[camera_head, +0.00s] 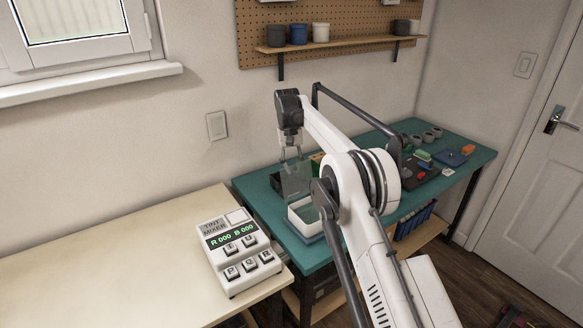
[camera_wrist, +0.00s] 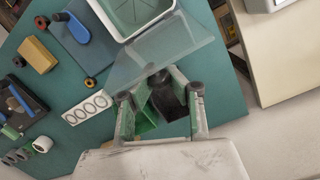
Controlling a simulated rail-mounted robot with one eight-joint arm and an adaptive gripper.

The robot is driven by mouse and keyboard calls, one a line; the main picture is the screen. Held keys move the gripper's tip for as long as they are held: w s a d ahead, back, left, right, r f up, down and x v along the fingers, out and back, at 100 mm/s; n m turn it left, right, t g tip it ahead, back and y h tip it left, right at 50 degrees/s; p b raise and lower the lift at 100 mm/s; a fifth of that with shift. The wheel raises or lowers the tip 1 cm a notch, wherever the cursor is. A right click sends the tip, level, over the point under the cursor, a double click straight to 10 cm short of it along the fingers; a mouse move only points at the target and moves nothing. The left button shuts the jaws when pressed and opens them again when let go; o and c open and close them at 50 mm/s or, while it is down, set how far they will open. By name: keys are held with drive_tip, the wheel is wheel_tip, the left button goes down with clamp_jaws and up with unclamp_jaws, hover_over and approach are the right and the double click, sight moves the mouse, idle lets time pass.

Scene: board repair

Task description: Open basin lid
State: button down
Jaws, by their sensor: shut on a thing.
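The basin (camera_head: 293,224) is a white-rimmed tray with a greenish inside, on the teal table. It also shows at the top of the wrist view (camera_wrist: 169,13), cut off by the frame edge. The basin lid (camera_head: 296,181) is a clear, greyish panel, standing steeply at the back left of the basin. In the wrist view the lid (camera_wrist: 165,52) lies between the basin and my fingers. My gripper (camera_head: 291,152) is shut on the lid's upper edge. In the wrist view my gripper (camera_wrist: 160,92) partly hides the contact. The basin's inside is partly uncovered.
A dark box with a green inside (camera_wrist: 150,124) lies beneath my fingers. A white card with rings (camera_wrist: 87,107), a yellow block (camera_wrist: 37,56) and a blue-handled tool (camera_wrist: 72,27) lie nearby. The tint mixer (camera_head: 238,252) stands on the cream table at the left.

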drive_tip(key=shift+a+r, duration=0.15)
drive_tip(key=shift+a, duration=0.2)
drive_tip(key=c, duration=1.5)
unclamp_jaws()
drive_tip(key=shift+s+a, duration=0.15)
drive_tip(key=shift+c, duration=0.2)
drive_tip(key=shift+d, duration=0.2)
wheel_tip(320, 180, up, 10)
